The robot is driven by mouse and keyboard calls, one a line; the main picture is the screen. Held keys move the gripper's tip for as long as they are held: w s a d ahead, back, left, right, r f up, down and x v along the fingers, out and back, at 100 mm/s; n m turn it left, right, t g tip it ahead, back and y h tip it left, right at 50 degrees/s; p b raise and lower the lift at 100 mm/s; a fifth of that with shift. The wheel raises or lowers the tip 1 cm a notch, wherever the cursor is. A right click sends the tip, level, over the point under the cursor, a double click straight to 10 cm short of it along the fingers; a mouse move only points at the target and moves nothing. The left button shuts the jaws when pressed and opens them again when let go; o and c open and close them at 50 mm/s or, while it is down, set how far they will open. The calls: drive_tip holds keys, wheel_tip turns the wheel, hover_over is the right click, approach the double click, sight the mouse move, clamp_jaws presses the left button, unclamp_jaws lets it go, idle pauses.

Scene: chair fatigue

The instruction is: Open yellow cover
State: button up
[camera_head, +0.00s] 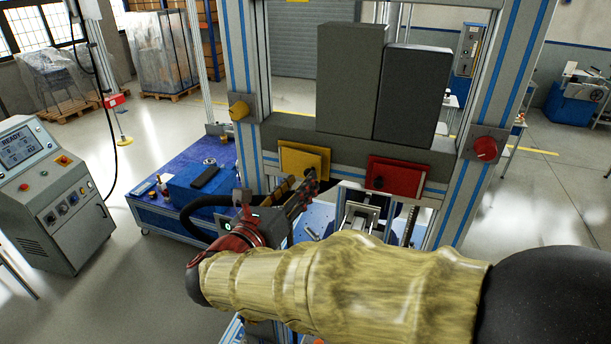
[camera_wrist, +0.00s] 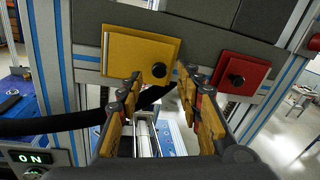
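The yellow cover (camera_head: 303,159) is a flat square plate on the grey crossbar of the test frame, and it looks shut. In the wrist view the yellow cover (camera_wrist: 138,50) has a round black knob (camera_wrist: 158,70) at its lower right. My gripper (camera_head: 308,184) is just below and in front of the cover in the head view. In the wrist view my gripper (camera_wrist: 160,80) has its two fingers spread apart, with the knob between and beyond the tips. Nothing is held. Whether a fingertip touches the cover I cannot tell.
A red cover (camera_head: 396,177) with a black knob sits to the right on the same crossbar. A yellow knob (camera_head: 239,110) and a red knob (camera_head: 485,148) are on the uprights. A blue table (camera_head: 160,212) and a control console (camera_head: 55,190) stand at left.

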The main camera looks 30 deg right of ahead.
sight(298, 167)
drive_tip(key=shift+x, duration=1.8)
clamp_jaws()
